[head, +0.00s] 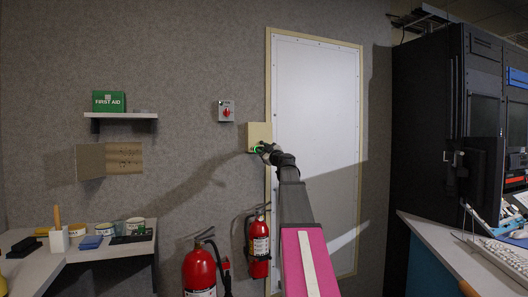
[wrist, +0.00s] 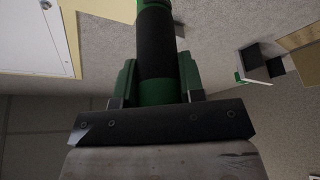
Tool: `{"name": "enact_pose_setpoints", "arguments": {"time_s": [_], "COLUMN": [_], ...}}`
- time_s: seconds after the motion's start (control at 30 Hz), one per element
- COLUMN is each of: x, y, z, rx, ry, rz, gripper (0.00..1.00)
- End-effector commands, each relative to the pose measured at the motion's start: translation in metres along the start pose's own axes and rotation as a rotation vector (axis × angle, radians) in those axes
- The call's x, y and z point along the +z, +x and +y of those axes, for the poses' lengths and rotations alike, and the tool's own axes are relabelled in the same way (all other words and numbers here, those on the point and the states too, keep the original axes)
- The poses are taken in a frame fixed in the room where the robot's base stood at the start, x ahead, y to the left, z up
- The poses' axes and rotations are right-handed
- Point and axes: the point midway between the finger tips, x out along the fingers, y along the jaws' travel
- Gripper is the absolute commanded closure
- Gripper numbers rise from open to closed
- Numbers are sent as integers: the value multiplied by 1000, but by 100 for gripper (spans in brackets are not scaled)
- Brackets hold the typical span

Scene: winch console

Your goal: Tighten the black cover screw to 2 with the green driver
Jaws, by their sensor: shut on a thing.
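My gripper (head: 263,149) is at the end of my outstretched arm, in front of a beige wall box (head: 259,133) left of the white door. It is shut on the green driver (wrist: 157,50), which has a black band and lies between the two green fingers in the wrist view. In the head view only a small green part of the driver (head: 256,149) shows, at the lower part of the box. The driver's tip runs out of the wrist view at the top. I cannot make out the black cover screw or its marks; whether the tip touches it is hidden.
A red switch (head: 227,111) is on the wall left of the box. An opened tan panel (head: 125,157) and a first-aid shelf (head: 120,115) are further left. Fire extinguishers (head: 199,270) stand below. A black cabinet (head: 430,120) and desk are at right.

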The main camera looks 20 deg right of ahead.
Motion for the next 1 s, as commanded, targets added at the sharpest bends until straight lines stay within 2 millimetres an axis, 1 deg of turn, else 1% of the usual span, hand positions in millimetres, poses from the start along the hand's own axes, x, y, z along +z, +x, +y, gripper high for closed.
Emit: {"name": "enact_pose_setpoints", "arguments": {"time_s": [0.37,1.0], "x": [0,3], "y": [1,8], "z": [0,0], "rx": [1,1], "ry": [0,0], "rz": [0,0], "gripper": [98,98]}}
